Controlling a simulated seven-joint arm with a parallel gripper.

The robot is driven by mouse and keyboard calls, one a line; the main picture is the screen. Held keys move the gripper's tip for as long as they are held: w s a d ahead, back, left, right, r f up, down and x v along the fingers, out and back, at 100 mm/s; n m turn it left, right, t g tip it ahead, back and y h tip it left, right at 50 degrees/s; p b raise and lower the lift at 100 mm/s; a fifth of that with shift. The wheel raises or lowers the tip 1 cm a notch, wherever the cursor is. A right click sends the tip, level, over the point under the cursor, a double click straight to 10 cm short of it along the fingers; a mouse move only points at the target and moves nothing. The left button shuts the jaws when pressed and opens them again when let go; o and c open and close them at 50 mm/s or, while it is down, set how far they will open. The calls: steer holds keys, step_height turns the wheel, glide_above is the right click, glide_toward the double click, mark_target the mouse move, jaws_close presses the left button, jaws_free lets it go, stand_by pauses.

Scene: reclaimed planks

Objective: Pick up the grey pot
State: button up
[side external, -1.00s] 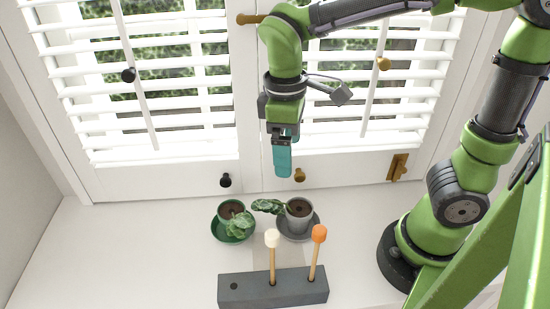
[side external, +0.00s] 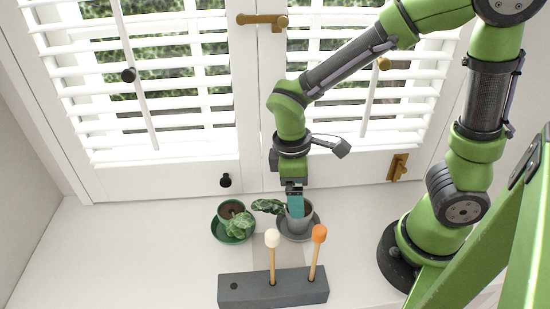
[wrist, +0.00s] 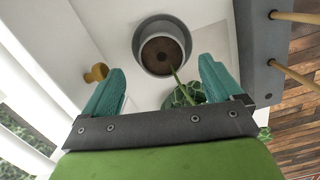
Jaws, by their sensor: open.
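The grey pot (side external: 299,226) stands upright on a grey saucer (side external: 316,231) on the white sill. It holds dark soil and a plant (side external: 267,206) whose leaves lean out to the left. My gripper (side external: 296,210) points down at the pot, and its teal fingers cover part of the pot's rim and soil in the side view. In the wrist view the pot (wrist: 162,52) shows ahead of the gap between the two spread fingers (wrist: 161,72), with nothing between them but a leafy stem lower down. Whether a finger touches the pot, I cannot tell.
A green pot (side external: 231,209) with a plant stands on a green saucer (side external: 217,235) to the left. In front, a dark grey block (side external: 255,289) holds a white-tipped stick (side external: 272,255) and an orange-tipped stick (side external: 317,255). The shuttered window (side external: 190,178) stands close behind.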

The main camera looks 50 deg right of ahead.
steer(key=f, duration=0.4)
steer(key=shift+s+f, duration=0.25)
steer(key=shift+s, duration=0.05)
steer(key=c, duration=1.5)
steer(key=shift+r, duration=6.55)
steer(key=shift+f, duration=0.1)
